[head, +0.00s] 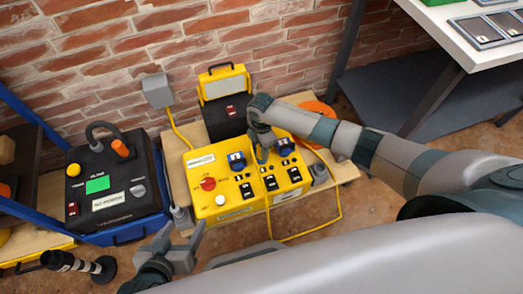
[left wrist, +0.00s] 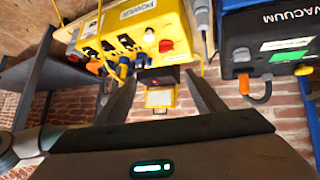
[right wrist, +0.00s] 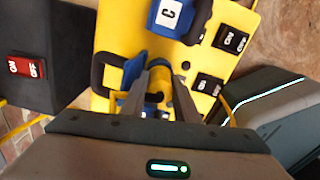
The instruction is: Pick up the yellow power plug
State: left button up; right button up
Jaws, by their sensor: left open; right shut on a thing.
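The yellow power plug (right wrist: 158,78) shows between the fingers of my right gripper (right wrist: 160,85) in the right wrist view, partly hidden by them. My right gripper is shut on it, beside a blue socket part (right wrist: 138,68) on the yellow power box (right wrist: 118,30). In the head view, my right gripper (head: 264,152) is over the top of the yellow power box (head: 205,180), between two blue sockets; the plug is hidden there. I cannot tell whether the plug is seated or free. My left gripper (head: 178,258) is open and empty, in front of the box.
A black vacuum unit (head: 110,185) with an orange plug stands left of the power box. A black and yellow case (head: 225,100) and a grey wall box (head: 157,90) are behind it. A blue rack is at far left, a white-topped table (head: 465,35) at upper right.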

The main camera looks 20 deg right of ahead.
jog(key=shift+r, duration=0.5)
notch_tip(320, 180, up, 4)
jog(key=shift+d+f+p, duration=0.1)
jog(key=shift+f+p, duration=0.1)
jog(key=shift+p, duration=0.5)
pick_arm(q)
jog(key=s+a+g, duration=0.1)
jog(key=s+a+f+g+y+p, duration=0.1)
jog(key=a, duration=0.1)
jog(key=s+a+g+p, duration=0.1)
jog(key=shift+a+f+y, duration=0.25)
jog(key=shift+f+y, duration=0.15)
pick_arm(e)
jog(key=s+d+r, duration=0.6)
jog(key=d, duration=0.3)
jog(key=shift+s+d+r, duration=0.15)
jog(key=shift+d+r, duration=0.05)
jog(key=shift+d, duration=0.15)
